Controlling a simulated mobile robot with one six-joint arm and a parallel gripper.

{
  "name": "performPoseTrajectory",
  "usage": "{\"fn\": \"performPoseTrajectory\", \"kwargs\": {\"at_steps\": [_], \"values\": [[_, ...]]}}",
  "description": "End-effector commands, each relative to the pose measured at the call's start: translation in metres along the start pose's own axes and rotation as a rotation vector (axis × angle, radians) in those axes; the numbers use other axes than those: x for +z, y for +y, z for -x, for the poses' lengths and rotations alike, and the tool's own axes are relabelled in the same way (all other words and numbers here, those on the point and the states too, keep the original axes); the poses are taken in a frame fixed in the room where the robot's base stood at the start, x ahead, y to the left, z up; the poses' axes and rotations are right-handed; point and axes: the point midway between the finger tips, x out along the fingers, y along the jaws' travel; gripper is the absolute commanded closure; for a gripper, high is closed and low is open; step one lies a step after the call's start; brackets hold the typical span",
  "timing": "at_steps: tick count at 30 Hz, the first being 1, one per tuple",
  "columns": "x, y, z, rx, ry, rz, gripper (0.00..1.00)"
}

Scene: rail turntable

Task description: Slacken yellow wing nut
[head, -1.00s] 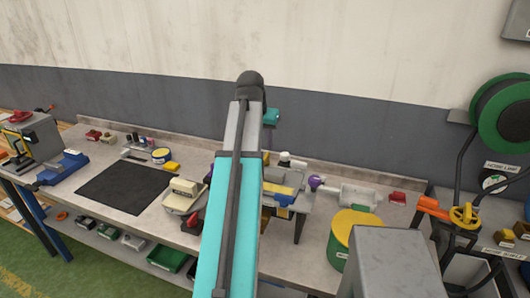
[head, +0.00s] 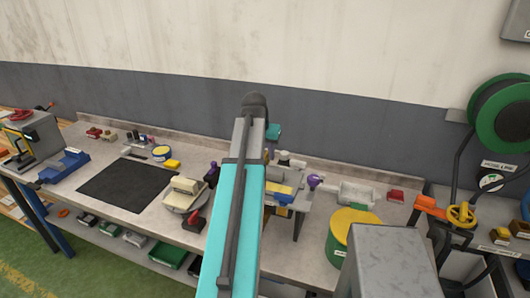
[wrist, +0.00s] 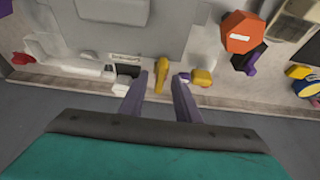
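In the wrist view a narrow yellow piece (wrist: 161,75), which looks like the wing nut, shows beyond and between my fingertips. A rounder yellow piece (wrist: 201,77) with a purple end sits just right of it; I cannot tell for certain which is the wing nut. My gripper (wrist: 156,82) is open, its two fingers apart with nothing visibly held. I cannot tell whether a finger touches anything. In the head view my arm hides the gripper, and the grey fixture with yellow and blue parts (head: 280,190) shows just right of the arm.
A red-orange knob (wrist: 243,32) is right of the fingers in the wrist view. In the head view a green drum with yellow lid (head: 352,222) stands right, a cream-topped device (head: 184,190) left. The black mat (head: 127,187) is bare.

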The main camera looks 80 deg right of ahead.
Motion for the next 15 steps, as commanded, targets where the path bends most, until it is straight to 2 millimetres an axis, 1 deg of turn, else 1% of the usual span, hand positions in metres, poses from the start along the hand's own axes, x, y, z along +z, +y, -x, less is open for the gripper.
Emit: {"fn": "performPoseTrajectory", "kwargs": {"at_steps": [6,7,12,15], "values": [[0.0001,-0.0002,0.0000,0.000,0.000,0.000,0.70],[0.0001,-0.0003,0.0000,0.000,0.000,0.000,0.72],[0.0002,-0.0005,0.0002,0.000,0.000,0.001,1.00],[0.0002,-0.0005,0.0002,0.000,0.000,0.001,1.00]]}}
